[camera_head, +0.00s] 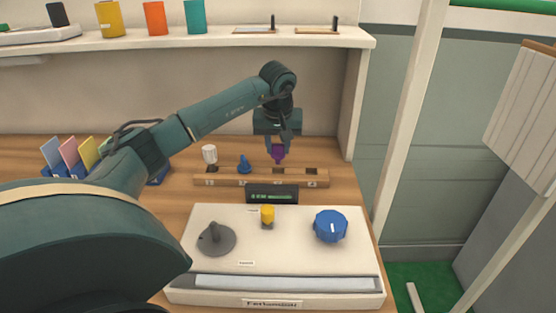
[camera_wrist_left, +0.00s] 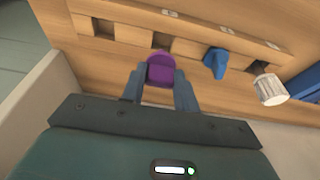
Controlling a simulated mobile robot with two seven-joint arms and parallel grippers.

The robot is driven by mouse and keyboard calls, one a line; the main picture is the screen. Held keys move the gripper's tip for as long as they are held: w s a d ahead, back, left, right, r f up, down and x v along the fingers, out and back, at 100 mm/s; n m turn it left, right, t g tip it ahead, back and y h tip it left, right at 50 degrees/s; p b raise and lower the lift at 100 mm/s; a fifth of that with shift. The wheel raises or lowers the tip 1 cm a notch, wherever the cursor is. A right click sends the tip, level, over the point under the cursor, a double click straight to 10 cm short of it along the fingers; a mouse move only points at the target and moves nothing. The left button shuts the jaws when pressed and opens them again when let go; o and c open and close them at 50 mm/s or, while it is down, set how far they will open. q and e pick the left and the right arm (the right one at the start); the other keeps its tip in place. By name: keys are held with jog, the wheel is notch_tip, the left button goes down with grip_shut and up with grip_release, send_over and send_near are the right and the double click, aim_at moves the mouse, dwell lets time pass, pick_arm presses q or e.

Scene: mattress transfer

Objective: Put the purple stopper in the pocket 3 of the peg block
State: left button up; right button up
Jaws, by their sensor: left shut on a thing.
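My left gripper (camera_head: 278,144) points down and is shut on the purple stopper (camera_head: 278,155), which hangs just above the peg block (camera_head: 238,180). In the left wrist view the purple stopper (camera_wrist_left: 160,70) sits between the two fingers, beside the dark opening of pocket 3 (camera_wrist_left: 160,42). I cannot tell whether its lower end touches the block. Pocket 4 (camera_head: 311,170) is empty. A blue stopper (camera_head: 244,163) stands at pocket 2 and a white stopper (camera_head: 209,154) at pocket 1. My right gripper is out of view.
A pale panel (camera_head: 290,255) with a blue knob (camera_head: 330,226), a yellow button (camera_head: 267,214) and a grey dial (camera_head: 216,239) lies in front of the block. A small dark display (camera_head: 272,194) stands between them. Colored cards (camera_head: 68,152) stand at left; a shelf (camera_head: 180,41) runs above.

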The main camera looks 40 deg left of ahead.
aim_at(278, 155)
pick_arm(q)
jog(key=shift+f, duration=2.05)
jog(key=shift+f, duration=0.1)
jog(key=o, duration=0.9)
jog(key=shift+o, duration=0.2)
jog(key=shift+r, duration=0.4)
jog(key=v, duration=1.1)
jog(key=shift+r, duration=0.2)
